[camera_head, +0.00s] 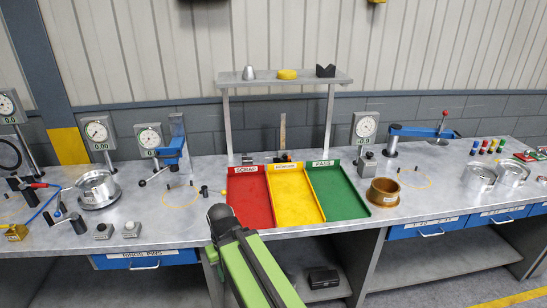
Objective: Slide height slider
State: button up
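No part is clearly marked as the height slider, and I cannot tell which it is. Upright parts include a blue-armed stand (172,150) on a grey column at left centre, beside a round dial gauge (149,138). Another dial gauge (366,126) stands right of the trays, and a larger one (97,130) stands at left. My green and black arm rises from the bottom centre to a dark rounded end in front of the red tray. No gripper fingers show, so whether they hold anything is hidden.
Red (235,190), yellow (318,206) and green (345,205) trays sit at mid-bench under a grey shelf (270,81). A brown ring (383,192) stands right of them. Metal rings (478,179) are at right. A blue lever device (420,132) stands behind.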

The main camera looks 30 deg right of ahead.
aim_at(284, 154)
jog(key=i, duration=0.85)
